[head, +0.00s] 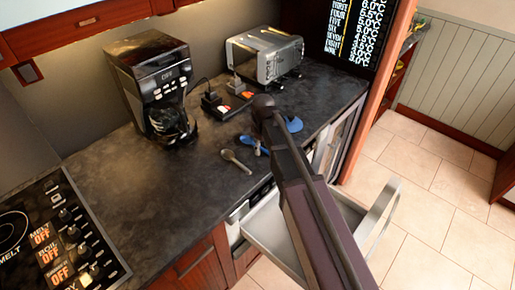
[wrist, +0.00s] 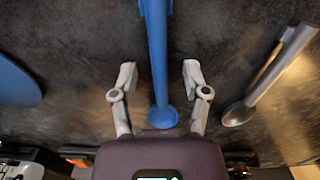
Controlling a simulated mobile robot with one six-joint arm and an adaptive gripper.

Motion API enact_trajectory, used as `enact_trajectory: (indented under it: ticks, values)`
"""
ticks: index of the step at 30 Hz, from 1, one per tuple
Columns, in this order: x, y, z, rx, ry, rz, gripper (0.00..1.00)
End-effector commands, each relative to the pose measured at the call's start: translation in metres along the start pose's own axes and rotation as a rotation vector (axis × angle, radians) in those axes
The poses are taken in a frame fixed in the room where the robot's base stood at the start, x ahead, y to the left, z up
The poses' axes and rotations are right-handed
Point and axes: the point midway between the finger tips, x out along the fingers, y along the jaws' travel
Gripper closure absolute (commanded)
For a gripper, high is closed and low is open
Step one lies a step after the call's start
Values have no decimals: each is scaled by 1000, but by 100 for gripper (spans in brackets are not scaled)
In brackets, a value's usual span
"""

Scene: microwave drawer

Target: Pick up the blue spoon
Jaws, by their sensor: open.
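The blue spoon (wrist: 158,60) lies on the dark countertop. In the wrist view it runs from the top edge down between the two fingers of my gripper (wrist: 159,74), with its wider end near the palm. The gripper is open, with a finger on each side and a gap between each finger and the spoon. In the head view a small part of the blue spoon (head: 248,143) shows left of my arm. The gripper itself is mostly hidden behind the arm there.
A grey spoon (wrist: 268,80) lies right of the gripper in the wrist view, and a blue rounded object (wrist: 14,86) lies left. A coffee maker (head: 152,84) and a toaster (head: 265,55) stand behind. An open drawer (head: 268,224) juts out below the counter.

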Motion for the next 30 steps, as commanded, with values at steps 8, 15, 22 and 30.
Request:
enact_trajectory:
  ticks: [8,15,22,30]
  values:
    - [0,0,0,0,0,0,40]
    - [0,0,0,0,0,0,73]
    - [0,0,0,0,0,0,100]
    - [0,0,0,0,0,0,100]
